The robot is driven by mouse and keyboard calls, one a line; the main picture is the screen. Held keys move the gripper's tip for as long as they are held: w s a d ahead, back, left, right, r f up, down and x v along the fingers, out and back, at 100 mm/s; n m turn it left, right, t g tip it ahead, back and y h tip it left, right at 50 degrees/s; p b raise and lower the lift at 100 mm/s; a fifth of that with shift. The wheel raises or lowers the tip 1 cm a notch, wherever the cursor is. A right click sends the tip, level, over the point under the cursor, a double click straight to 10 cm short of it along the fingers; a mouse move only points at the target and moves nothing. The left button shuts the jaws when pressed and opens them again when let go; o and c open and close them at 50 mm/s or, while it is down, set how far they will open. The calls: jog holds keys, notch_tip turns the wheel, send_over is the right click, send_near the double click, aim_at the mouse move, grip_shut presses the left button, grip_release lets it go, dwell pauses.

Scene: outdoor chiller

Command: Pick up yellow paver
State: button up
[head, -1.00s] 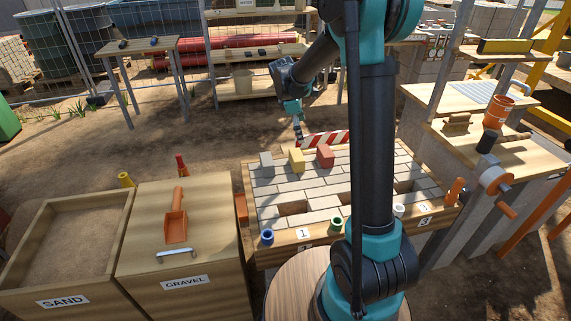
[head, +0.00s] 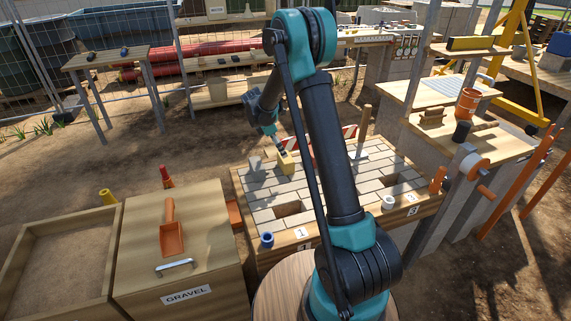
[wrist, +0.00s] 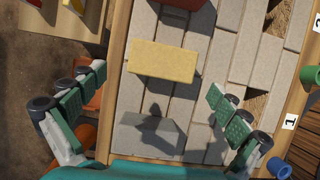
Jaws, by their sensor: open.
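The yellow paver (head: 287,163) lies on the paved bench top (head: 262,196) near its far edge. In the wrist view the yellow paver (wrist: 163,61) lies crosswise, ahead of my fingertips and between their lines. My gripper (head: 281,150) is over it in the head view. In the wrist view my gripper (wrist: 155,84) is open and empty, its green-padded fingers wide apart to either side. A grey paver (wrist: 148,136) lies nearer, below the gap between the fingers, with a shadow on it.
The bench has open slots (head: 288,209) among its pavers. A blue cup (head: 267,240) and a white cup (head: 388,203) stand along its front edge. The gravel box (head: 205,225) with an orange scoop (head: 171,236) stands to the left.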

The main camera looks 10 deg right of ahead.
aim_at(286, 160)
jog(key=shift+s+x, duration=0.15)
jog(key=shift+x, duration=1.8)
jog(key=shift+s+x, duration=0.1)
jog(key=shift+x, duration=1.8)
jog(key=shift+a, duration=0.1)
jog(key=shift+c, duration=0.6)
jog(key=c, duration=1.4)
